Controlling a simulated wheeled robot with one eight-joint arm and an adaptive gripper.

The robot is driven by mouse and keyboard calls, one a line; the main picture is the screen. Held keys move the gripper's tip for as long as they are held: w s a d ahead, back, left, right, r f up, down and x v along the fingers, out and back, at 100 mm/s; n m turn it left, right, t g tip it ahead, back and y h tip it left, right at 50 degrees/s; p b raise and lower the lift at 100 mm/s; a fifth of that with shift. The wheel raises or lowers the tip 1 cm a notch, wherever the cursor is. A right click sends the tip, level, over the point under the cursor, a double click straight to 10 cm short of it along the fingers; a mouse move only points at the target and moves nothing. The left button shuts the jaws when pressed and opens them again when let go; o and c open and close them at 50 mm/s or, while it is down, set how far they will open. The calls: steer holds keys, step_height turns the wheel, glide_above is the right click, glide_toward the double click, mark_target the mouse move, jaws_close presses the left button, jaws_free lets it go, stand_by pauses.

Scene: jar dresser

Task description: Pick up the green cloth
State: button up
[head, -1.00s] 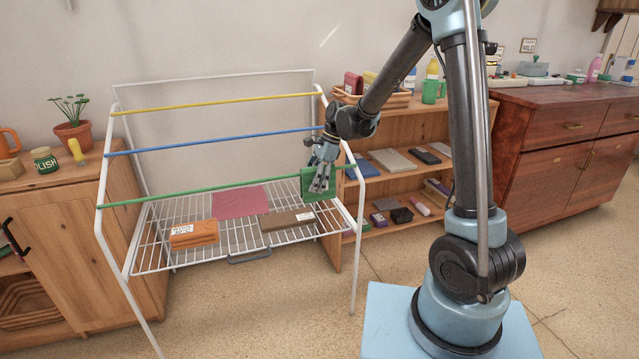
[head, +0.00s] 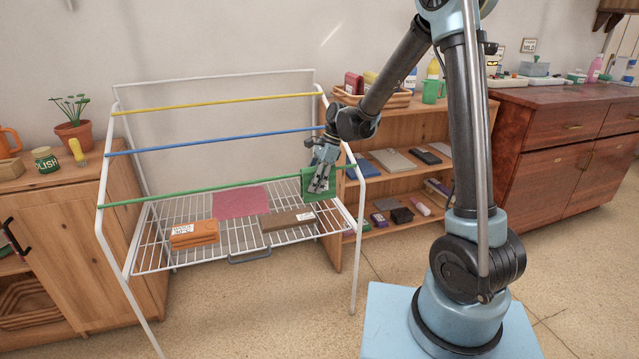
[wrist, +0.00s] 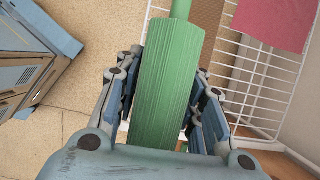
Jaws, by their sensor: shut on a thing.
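The green cloth (head: 334,186) hangs at the right end of the green bar (head: 230,190) of the white drying rack. My gripper (head: 319,184) is at the cloth, with its fingers pointing down over the cloth's front. In the wrist view the cloth (wrist: 168,85) fills the middle, between the finger linkages on both sides, and the green bar (wrist: 181,8) shows at its far end. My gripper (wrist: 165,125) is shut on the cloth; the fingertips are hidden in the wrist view.
The rack's wire shelf (head: 160,230) holds an orange stack (head: 194,234), a pink cloth (head: 240,201) and a brown box (head: 287,220). A wooden shelf unit (head: 400,170) stands close behind on the right. A wooden cabinet (head: 75,235) is on the left.

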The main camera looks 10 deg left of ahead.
step_height(320, 180, up, 18)
steer(key=shift+r, duration=0.25)
stand_by(0.5)
